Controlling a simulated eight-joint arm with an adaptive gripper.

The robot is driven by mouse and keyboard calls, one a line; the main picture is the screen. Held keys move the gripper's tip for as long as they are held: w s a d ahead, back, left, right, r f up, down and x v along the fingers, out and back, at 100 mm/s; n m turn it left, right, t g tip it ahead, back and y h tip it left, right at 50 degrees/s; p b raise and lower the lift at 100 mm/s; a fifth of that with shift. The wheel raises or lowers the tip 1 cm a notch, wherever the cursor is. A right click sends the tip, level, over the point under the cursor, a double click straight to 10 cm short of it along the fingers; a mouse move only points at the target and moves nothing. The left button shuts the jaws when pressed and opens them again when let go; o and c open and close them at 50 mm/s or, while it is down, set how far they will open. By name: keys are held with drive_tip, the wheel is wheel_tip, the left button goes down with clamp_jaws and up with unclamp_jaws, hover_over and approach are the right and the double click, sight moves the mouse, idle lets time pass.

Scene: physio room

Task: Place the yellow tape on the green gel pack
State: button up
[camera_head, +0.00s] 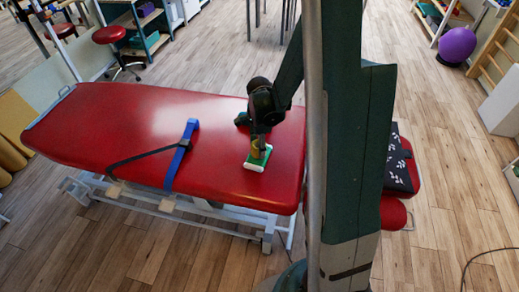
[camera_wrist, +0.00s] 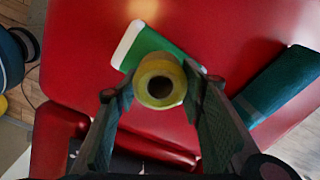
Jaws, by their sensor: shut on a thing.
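The yellow tape (camera_wrist: 148,87) is a roll held between the two fingers of my gripper (camera_wrist: 162,82), its round hole facing the wrist camera. In the head view the tape (camera_head: 255,149) shows small and partly covered by my gripper (camera_head: 260,142). The green gel pack (camera_wrist: 153,44) has a white edge at one end and lies flat on the red couch. It also shows in the head view (camera_head: 257,162), right under the tape. The tape hides part of the pack in the wrist view. I cannot tell whether the tape touches it.
The red treatment couch (camera_head: 130,120) is mostly bare. A blue strap (camera_head: 181,155) with a black band crosses it to the left of the pack. A red stool (camera_head: 109,35) and a purple ball (camera_head: 457,45) stand away on the floor.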

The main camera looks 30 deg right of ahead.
drive_tip(key=shift+f, duration=0.5)
drive_tip(key=shift+f, duration=0.15)
drive_tip(key=o, duration=0.9)
drive_tip(key=shift+r, duration=0.2)
wheel_tip(320, 180, up, 12)
drive_tip(key=p, duration=0.2)
idle(0.7)
